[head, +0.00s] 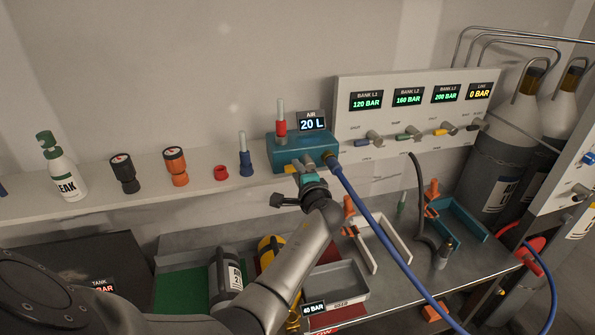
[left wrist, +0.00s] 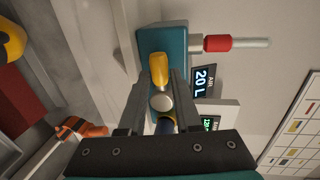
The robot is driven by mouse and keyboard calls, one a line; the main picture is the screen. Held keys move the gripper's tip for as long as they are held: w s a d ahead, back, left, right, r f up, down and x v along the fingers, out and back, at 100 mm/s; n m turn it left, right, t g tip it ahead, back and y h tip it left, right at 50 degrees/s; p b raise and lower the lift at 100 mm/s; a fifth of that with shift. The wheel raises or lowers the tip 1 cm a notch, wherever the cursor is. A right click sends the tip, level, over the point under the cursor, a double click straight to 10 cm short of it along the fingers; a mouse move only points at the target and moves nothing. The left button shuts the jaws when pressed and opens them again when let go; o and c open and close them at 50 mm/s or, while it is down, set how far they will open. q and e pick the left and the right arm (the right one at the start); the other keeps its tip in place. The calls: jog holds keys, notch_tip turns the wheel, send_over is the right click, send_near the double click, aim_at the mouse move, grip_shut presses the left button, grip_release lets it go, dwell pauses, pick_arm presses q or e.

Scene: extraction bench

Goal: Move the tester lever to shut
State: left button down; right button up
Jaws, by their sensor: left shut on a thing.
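The tester, a teal box (head: 290,153), sits on the shelf against the wall; it also fills the upper middle of the left wrist view (left wrist: 150,45). Its display (head: 312,123) reads AIR 20 L. The yellow tester lever (left wrist: 159,70) sticks out from the box between the fingers of my left gripper (left wrist: 161,82). The gripper is shut on it. In the head view the left gripper (head: 309,179) is at the tester's front and hides most of the lever. A silver round end shows between the fingers in the wrist view. My right gripper is not in view.
A blue hose (head: 372,222) runs from the tester down across the bench, close to my left arm. A gauge panel (head: 360,125) stands right of the tester. A grey tray (head: 340,283) lies below.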

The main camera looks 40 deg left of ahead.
pick_arm(q)
jog(key=shift+r, duration=0.2)
jog(key=c, duration=0.6)
grip_release()
jog(key=shift+f, duration=0.1)
jog(key=shift+d, duration=0.1)
jog(key=b+v, duration=0.1)
jog(key=v, duration=1.4)
